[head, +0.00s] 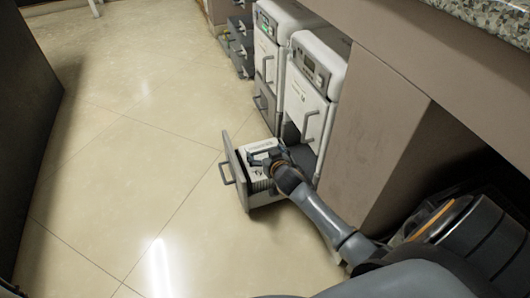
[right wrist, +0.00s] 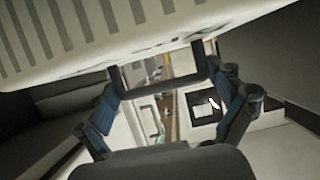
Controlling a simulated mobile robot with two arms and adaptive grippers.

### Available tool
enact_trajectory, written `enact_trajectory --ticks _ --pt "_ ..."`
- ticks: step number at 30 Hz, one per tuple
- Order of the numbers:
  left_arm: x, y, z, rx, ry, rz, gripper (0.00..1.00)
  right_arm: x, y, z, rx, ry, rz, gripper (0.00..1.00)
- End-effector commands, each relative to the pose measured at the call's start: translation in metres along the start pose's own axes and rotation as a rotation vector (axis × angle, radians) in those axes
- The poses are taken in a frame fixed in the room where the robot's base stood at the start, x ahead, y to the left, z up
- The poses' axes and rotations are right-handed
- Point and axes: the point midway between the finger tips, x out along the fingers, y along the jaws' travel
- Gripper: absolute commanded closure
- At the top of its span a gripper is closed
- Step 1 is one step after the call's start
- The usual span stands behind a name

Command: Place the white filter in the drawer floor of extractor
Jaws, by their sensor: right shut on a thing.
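The white filter (head: 260,147) is a pale box with slots along its side. It sits in or just above the pulled-out drawer (head: 236,174) of the nearer extractor (head: 305,98); I cannot tell whether it touches the drawer floor, which is hidden. My right gripper (head: 269,160) is at the filter's near right side. In the right wrist view, the filter (right wrist: 110,35) fills the top, and its dark handle (right wrist: 160,81) lies between the fingers of my right gripper (right wrist: 168,95), which is shut on the filter. My left gripper is not in view.
A second white extractor (head: 268,52) stands beyond the nearer one. A brown counter panel (head: 375,125) is close to the right of my right arm. The tiled floor (head: 120,170) left of the drawer is clear. A dark cabinet (head: 25,100) stands at the far left.

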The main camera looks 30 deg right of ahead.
Motion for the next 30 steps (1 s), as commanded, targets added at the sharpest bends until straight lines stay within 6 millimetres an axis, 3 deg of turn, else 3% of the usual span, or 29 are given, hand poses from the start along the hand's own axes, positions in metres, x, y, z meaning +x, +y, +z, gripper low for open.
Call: enact_trajectory --ticks 14,20,30 --pt "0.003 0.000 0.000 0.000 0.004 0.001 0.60 -0.002 0.000 -0.003 -0.001 -0.001 0.000 0.00" --pt "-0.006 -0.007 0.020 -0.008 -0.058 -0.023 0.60 -0.030 -0.001 -0.005 0.001 -0.004 -0.001 0.00" --pt "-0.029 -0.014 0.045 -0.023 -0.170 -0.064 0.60 -0.097 0.000 -0.005 0.002 -0.003 0.002 0.00"
